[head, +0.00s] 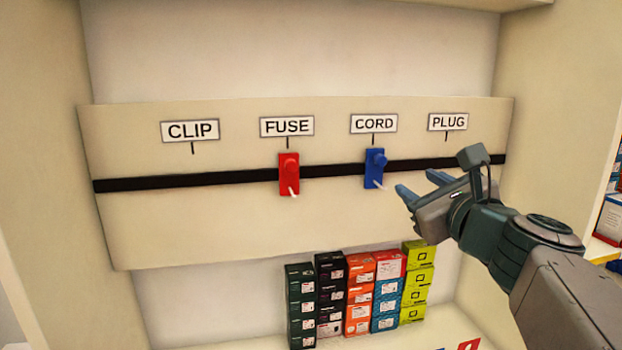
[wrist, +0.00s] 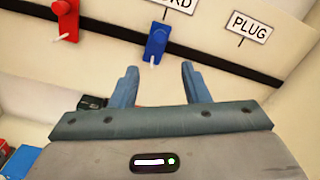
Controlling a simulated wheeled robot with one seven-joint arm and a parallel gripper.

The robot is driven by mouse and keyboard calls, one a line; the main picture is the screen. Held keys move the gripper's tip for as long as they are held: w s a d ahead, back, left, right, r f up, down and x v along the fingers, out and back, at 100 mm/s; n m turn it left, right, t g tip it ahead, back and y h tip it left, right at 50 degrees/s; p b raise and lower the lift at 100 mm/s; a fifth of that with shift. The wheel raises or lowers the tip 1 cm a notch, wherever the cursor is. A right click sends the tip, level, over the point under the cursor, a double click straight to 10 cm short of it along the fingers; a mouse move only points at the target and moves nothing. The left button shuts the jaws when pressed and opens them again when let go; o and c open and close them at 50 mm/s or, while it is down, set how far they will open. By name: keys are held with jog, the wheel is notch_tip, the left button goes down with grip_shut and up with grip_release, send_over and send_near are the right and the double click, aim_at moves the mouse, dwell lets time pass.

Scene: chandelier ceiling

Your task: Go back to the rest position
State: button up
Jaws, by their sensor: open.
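My gripper (head: 418,188) is open and empty, in front of the panel, to the right of and a little below the blue item under the CORD label. In the wrist view its two blue-grey fingers (wrist: 158,88) stand apart with nothing between them. The blue item (head: 375,168) is mounted on the black strip and also shows beyond the fingers in the wrist view (wrist: 156,43). A red item (head: 289,174) is on the strip under the FUSE label. No item shows under the CLIP or PLUG labels.
The cream panel (head: 190,230) carries the black strip (head: 190,182) and labels CLIP (head: 190,131), FUSE (head: 287,126), CORD (head: 374,123) and PLUG (head: 447,121). Several stacks of coloured boxes (head: 359,295) stand on the shelf below. A side wall (head: 560,100) stands at the right.

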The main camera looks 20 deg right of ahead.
jog(key=a+f+n+g+y, duration=0.5)
jog(key=a+f+n+g, duration=0.3)
jog(key=a+f+n, duration=0.85)
jog(key=s+f+n+g+h, duration=0.4)
jog(key=s+f+n+g, duration=0.3)
jog(key=f+n, duration=0.6)
jog(key=s+n, duration=0.2)
jog(key=shift+s+d+f+n, duration=0.3)
jog(key=shift+n, duration=0.05)
jog(key=shift+c, duration=0.6)
